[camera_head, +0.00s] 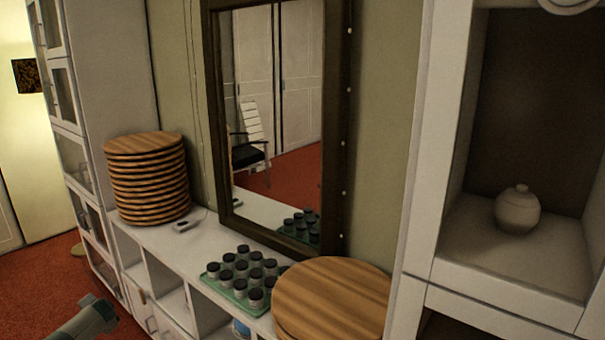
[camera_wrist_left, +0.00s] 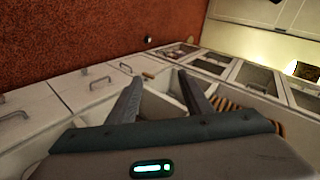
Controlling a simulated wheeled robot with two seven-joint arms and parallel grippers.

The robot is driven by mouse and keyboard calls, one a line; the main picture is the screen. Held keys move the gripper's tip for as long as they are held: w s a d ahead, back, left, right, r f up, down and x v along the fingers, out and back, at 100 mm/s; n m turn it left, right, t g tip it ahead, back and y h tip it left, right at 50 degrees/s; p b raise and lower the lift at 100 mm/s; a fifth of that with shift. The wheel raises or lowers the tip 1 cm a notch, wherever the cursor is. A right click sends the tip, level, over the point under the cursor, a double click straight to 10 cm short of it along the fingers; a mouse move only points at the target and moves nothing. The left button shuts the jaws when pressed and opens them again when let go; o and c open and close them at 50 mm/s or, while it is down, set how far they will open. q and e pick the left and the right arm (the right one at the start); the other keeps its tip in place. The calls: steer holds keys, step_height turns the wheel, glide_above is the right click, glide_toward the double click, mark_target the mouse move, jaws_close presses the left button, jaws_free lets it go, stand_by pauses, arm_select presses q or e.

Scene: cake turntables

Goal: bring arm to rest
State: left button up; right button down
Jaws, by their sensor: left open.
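My left gripper (camera_wrist_left: 160,88) is open in the left wrist view, its two dark fingers spread with nothing between them. It is in front of the white cabinet fronts. Part of my left arm (camera_head: 85,320) shows at the bottom left of the head view, apart from the things on the counter. A tall stack of round wooden turntables (camera_head: 147,180) stands on the white counter (camera_head: 185,248) at the left. More wooden turntables (camera_head: 332,298) lie at the near right. My right gripper is not in view.
A green tray (camera_head: 212,279) holding several dark-lidded jars (camera_head: 242,270) sits between the turntable stacks. A small dark object (camera_head: 185,226) lies by the tall stack. A framed mirror (camera_head: 277,120) stands behind. A lidded pot (camera_head: 517,210) is in the right cabinet niche. Red floor (camera_head: 35,290) is clear at left.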

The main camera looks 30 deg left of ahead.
arm_select(q)
steer(key=s+f+m, duration=0.2)
steer(key=s+f, duration=0.3)
steer(key=s, duration=0.5)
steer(key=s+f+m+g+h, duration=0.15)
steer(key=s+f, duration=0.35)
steer(key=s, duration=0.6)
steer(key=s+f+m, duration=0.3)
steer(key=s+f, duration=0.2)
steer(key=s, duration=0.5)
steer(key=s+d+f+n+h, duration=0.1)
steer(key=s+d+f, duration=0.1)
steer(key=d+f, duration=0.75)
steer(key=s+d+f+n+h, duration=0.1)
steer(key=s+d+f+h, duration=0.15)
steer(key=d+f, duration=0.75)
steer(key=s+d+f+n+h, duration=0.1)
steer(key=s+d+f, duration=0.3)
steer(key=d, duration=1)
steer(key=d+f+h, duration=0.2)
steer(key=d+f, duration=0.2)
steer(key=d, duration=1.5)
steer(key=s+d+f+n+g+h, duration=0.1)
steer(key=d+f, duration=0.3)
steer(key=d, duration=1.4)
steer(key=shift+d+f+h, duration=0.3)
steer(key=shift+d+h, duration=0.1)
steer(key=shift+h, duration=0.2)
